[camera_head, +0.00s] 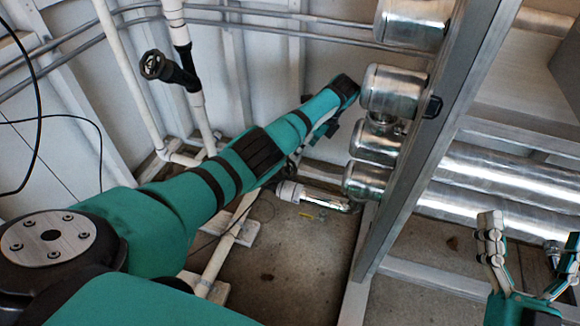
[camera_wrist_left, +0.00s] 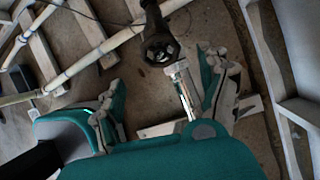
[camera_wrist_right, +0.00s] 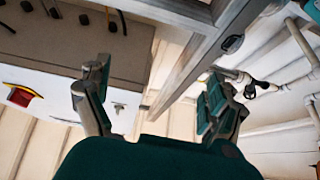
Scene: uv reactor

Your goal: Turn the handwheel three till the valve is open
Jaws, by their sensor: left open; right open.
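A black handwheel (camera_head: 153,65) on a black valve body is fitted to a white pipe at upper left in the head view. A black handwheel (camera_wrist_left: 160,48) also shows in the left wrist view, ahead of my left gripper (camera_wrist_left: 165,95); I cannot tell if it is the same one. The left fingers are spread and empty, apart from the wheel. In the head view the left fingers are mostly hidden by the arm. My right gripper (camera_head: 530,240) is open and empty at lower right. A valve with a dark body (camera_wrist_right: 262,86) lies right of it in the right wrist view.
A grey metal post (camera_head: 420,140) stands between my two grippers. Shiny metal cylinders (camera_head: 395,92) line its left side. Thick metal pipes (camera_head: 500,180) run behind the right gripper. A panel with a red switch (camera_wrist_right: 20,97) shows in the right wrist view.

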